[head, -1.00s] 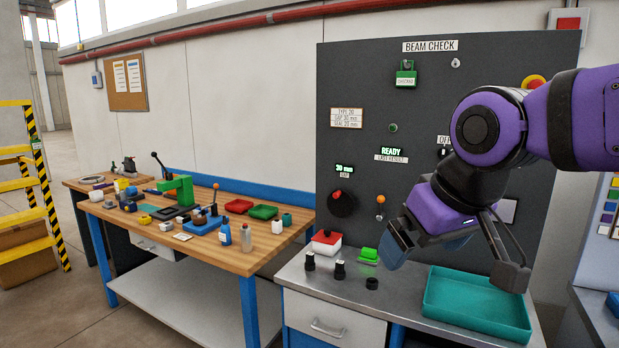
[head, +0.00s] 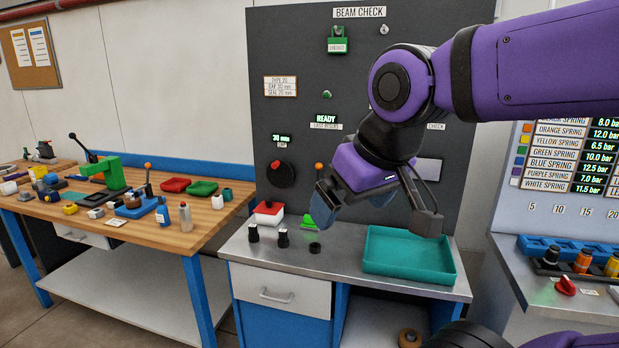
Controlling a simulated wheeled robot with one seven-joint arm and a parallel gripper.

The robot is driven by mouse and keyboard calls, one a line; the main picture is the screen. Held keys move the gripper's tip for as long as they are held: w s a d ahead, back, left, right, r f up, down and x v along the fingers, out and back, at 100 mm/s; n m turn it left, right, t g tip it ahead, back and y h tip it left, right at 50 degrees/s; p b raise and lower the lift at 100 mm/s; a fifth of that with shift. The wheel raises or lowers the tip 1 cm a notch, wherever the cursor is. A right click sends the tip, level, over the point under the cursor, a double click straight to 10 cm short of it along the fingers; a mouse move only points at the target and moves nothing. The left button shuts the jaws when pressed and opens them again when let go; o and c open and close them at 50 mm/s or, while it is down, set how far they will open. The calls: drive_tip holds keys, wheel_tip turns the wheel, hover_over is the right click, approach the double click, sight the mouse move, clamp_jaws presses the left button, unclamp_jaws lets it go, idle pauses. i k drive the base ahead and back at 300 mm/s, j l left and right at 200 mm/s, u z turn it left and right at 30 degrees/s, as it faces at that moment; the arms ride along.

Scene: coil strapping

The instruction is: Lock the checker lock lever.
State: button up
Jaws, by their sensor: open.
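The beam check panel (head: 340,60) stands upright behind the steel counter. A small lever with an orange ball knob (head: 319,167) sticks out of its lower part, right of the red-pointer dial (head: 281,173); I take it for the lock lever. Its lower part is partly hidden by my gripper. My gripper (head: 328,203) hangs in front of the panel, just below and right of the orange knob in the picture, pointing down and left. It is open and seems empty. Its fingers are seen edge-on, and their distance to the lever cannot be told.
A teal tray (head: 410,275) lies on the counter at right. A wooden workbench (head: 200,212) with tools is further left; a spring chart panel (head: 575,170) is at right.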

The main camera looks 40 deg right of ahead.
sight(319, 165)
drive_tip(key=i+j+z, duration=0.15)
drive_tip(key=i+z, duration=0.15)
drive_tip(key=i, duration=0.15)
drive_tip(key=i+j+z, duration=0.25)
drive_tip(key=i, duration=0.2)
